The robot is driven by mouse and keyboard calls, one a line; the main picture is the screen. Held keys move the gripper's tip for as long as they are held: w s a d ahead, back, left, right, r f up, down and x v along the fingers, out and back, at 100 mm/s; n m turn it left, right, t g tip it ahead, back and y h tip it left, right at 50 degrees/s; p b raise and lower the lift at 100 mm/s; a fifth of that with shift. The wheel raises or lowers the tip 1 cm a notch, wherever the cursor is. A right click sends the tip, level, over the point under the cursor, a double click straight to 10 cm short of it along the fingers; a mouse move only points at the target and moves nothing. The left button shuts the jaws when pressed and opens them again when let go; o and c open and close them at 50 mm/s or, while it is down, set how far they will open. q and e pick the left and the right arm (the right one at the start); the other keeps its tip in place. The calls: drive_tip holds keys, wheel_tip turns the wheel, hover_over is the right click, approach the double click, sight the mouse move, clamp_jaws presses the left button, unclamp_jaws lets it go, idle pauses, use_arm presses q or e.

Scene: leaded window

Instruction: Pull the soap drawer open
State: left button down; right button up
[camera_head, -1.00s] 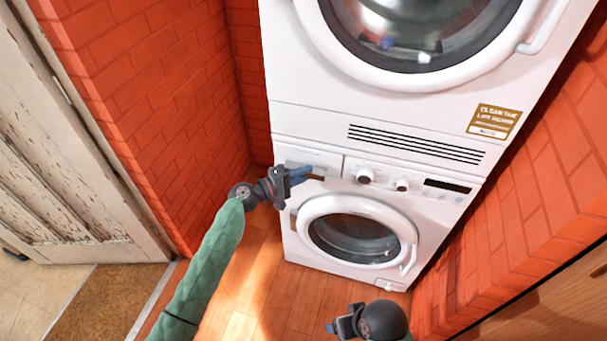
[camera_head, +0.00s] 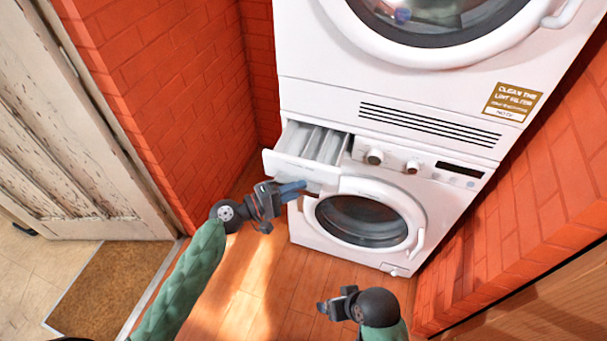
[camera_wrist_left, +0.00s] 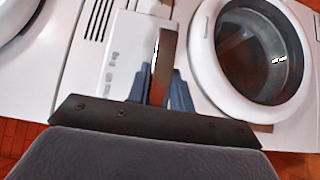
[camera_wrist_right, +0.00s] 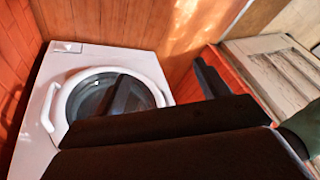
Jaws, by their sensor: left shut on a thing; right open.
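The soap drawer (camera_head: 301,159) of the lower washing machine is pulled well out in the head view, its inner compartments showing from above. My left gripper (camera_head: 292,190) is at the drawer's front. In the left wrist view its blue fingers (camera_wrist_left: 167,88) are shut on the handle (camera_wrist_left: 164,52) of the drawer, whose white front (camera_wrist_left: 127,55) lies beside them. My right gripper (camera_head: 327,308) is open and empty, low in front of the machine and apart from it. In the right wrist view its dark fingers face the washer's round door (camera_wrist_right: 108,95).
The washer (camera_head: 370,215) has knobs and a display right of the drawer. A dryer (camera_head: 420,90) is stacked above it. Red brick walls (camera_head: 160,90) stand on both sides. A worn white door (camera_head: 70,150) is at left. Wooden floor (camera_head: 250,290) in front is free.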

use_arm(q)
drive_tip(key=s, duration=0.2)
drive_tip(key=shift+s+a+f, duration=0.3)
drive_tip(key=shift+a+f, duration=0.1)
drive_tip(key=shift+s+a+b, duration=0.2)
drive_tip(key=shift+s+b, duration=0.1)
drive_tip(key=shift+s, duration=0.35)
use_arm(e)
drive_tip(key=shift+a+f, duration=0.7)
drive_tip(key=shift+f, duration=0.15)
use_arm(q)
drive_tip(key=c, duration=1.3)
unclamp_jaws()
drive_tip(key=shift+w, duration=0.1)
drive_tip(key=shift+r, duration=0.15)
use_arm(e)
drive_tip(key=shift+w+d, duration=0.1)
drive_tip(key=shift+w, duration=0.05)
use_arm(q)
drive_tip(key=shift+a, duration=0.1)
